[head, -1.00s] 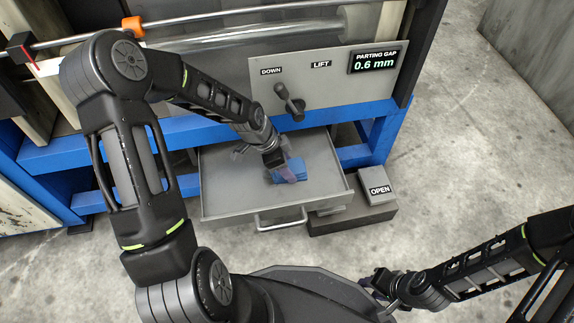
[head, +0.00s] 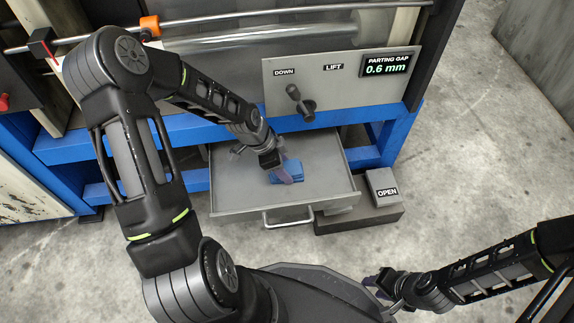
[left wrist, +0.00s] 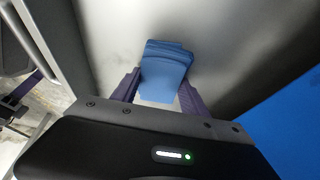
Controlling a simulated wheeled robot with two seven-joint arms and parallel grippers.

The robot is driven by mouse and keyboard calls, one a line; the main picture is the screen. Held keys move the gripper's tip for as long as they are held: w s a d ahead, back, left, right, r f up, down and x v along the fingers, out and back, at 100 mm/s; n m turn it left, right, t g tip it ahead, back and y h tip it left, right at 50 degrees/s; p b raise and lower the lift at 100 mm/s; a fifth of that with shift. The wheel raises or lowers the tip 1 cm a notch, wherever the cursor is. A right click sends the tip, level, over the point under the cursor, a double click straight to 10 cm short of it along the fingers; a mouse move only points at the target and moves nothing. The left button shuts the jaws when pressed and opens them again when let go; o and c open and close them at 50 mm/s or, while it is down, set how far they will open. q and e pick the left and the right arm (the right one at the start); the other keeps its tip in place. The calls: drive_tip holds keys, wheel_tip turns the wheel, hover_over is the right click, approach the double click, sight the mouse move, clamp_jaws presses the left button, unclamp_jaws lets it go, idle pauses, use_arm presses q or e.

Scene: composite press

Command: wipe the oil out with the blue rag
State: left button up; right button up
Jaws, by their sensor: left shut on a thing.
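The blue rag (head: 292,171) is a folded stack in the open grey drawer (head: 235,203) below the press. My left gripper (head: 282,176) reaches down into the drawer and is shut on the rag. In the left wrist view the rag (left wrist: 166,68) sits between the two purple fingers of the left gripper (left wrist: 160,90). My right gripper (head: 376,282) is low at the right, away from the drawer; its jaw state is too small to read. I see no oil in these frames.
A control panel (head: 345,92) with a DOWN/LIFT lever (head: 297,98) and a 0.6 mm parting gap readout (head: 387,64) is above the drawer. An OPEN pedal (head: 382,187) stands right of it. Blue press beams (head: 95,146) frame the drawer. Floor at right is clear.

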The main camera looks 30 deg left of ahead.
sight(265, 177)
use_arm(q)
drive_tip(key=shift+s+a+p, duration=0.3)
drive_tip(key=shift+s+a, duration=0.2)
drive_tip(key=shift+a, duration=0.05)
drive_tip(key=shift+s+a+f, duration=0.1)
drive_tip(key=shift+s+a, duration=0.05)
drive_tip(key=shift+a, duration=0.05)
drive_tip(key=shift+s+a+p, duration=0.85)
drive_tip(key=shift+a, duration=0.25)
drive_tip(key=shift+s+a+r+p, duration=0.25)
drive_tip(key=shift+s+a+p, duration=0.15)
drive_tip(key=shift+a+p, duration=0.15)
drive_tip(key=shift+s+a, duration=0.3)
drive_tip(key=shift+a, duration=0.1)
drive_tip(key=shift+f, duration=0.1)
